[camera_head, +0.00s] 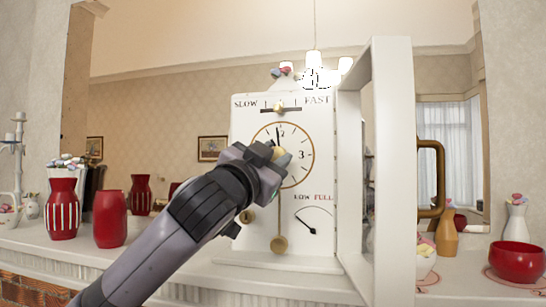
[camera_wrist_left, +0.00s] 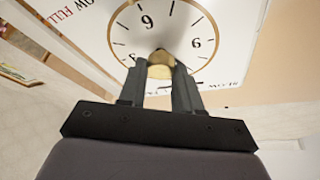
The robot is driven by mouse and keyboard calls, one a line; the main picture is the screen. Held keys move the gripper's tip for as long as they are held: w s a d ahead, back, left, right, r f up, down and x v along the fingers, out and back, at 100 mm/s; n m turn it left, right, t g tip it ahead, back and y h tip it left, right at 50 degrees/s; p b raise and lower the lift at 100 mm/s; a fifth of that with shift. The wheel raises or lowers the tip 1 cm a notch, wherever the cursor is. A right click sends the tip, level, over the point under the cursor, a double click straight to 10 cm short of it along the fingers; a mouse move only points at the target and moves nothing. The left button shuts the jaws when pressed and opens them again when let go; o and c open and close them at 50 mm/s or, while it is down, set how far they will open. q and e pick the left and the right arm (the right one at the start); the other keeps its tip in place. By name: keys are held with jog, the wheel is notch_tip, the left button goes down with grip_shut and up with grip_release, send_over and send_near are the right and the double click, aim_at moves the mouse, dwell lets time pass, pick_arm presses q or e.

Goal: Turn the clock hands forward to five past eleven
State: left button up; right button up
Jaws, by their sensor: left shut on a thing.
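The white clock (camera_head: 245,120) stands on the mantel with its face (camera_head: 301,170) toward me, ringed in brown. A thin dark hand (camera_head: 277,132) points up close to the 12. The other hand is hidden behind my gripper. My left gripper (camera_head: 284,158) is in front of the face's middle. In the left wrist view, where the face (camera_wrist_left: 125,30) appears upside down, its fingers are shut on a round brass-coloured knob (camera_wrist_left: 160,66) near the dial's centre. My right gripper is not in view.
A brass pendulum bob (camera_head: 280,244) hangs below the face. Red vases (camera_head: 110,220) stand left; a white vase (camera_head: 515,222) and red bowl (camera_head: 517,260) stand right.

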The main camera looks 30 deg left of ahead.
pick_arm(q)
jog(key=shift+m+h, duration=0.4)
jog(key=shift+m, duration=0.3)
jog(key=o, duration=1)
jog(key=shift+o, duration=0.2)
jog(key=b+v, duration=0.2)
jog(key=v, duration=0.5)
jog(key=shift+s+r, duration=0.1)
jog(key=shift+s, duration=0.05)
